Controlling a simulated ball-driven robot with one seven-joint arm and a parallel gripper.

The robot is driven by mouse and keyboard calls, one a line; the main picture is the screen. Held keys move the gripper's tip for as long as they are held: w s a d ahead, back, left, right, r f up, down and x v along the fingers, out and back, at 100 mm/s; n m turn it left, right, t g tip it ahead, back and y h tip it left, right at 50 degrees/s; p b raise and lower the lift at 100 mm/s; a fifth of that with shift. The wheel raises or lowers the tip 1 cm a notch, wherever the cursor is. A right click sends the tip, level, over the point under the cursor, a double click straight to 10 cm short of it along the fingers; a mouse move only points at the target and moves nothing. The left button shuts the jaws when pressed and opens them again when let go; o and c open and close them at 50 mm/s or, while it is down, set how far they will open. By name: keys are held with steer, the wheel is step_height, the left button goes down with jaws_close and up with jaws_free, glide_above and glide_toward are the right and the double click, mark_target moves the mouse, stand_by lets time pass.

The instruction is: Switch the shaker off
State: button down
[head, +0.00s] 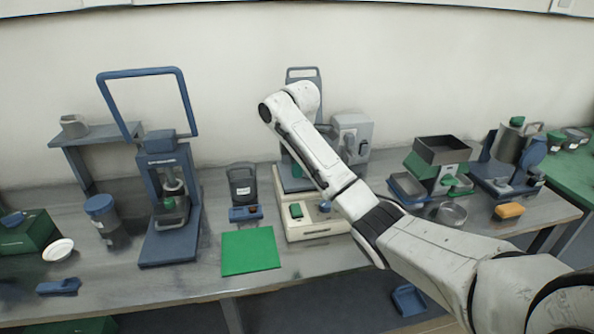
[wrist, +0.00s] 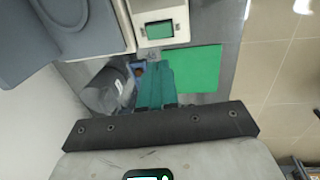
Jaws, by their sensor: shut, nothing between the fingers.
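The shaker appears to be the machine with a cream base (head: 312,230) at the middle of the bench; my arm hides part of it in the head view. Whether the switch is on or off I cannot tell.
A green mat (head: 250,251) lies flat in front. A dark container (head: 242,186) stands left of the machine; it also shows beside my fingers in the wrist view (wrist: 104,92). A blue press frame (head: 168,225) stands further left. A grey box (head: 352,135) stands behind my arm.

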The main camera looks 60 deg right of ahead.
mark_target(297, 205)
steer(key=shift+w+d+r+b, duration=0.1)
steer(key=shift+w+d+b, duration=0.1)
steer(key=shift+d+b, duration=0.6)
steer(key=f, duration=0.4)
steer(key=w+d+f+p, duration=0.1)
steer(key=f, duration=0.9)
steer(key=shift+w+d+p, duration=0.15)
steer(key=shift+d+p, duration=0.1)
steer(key=shift+p, duration=0.05)
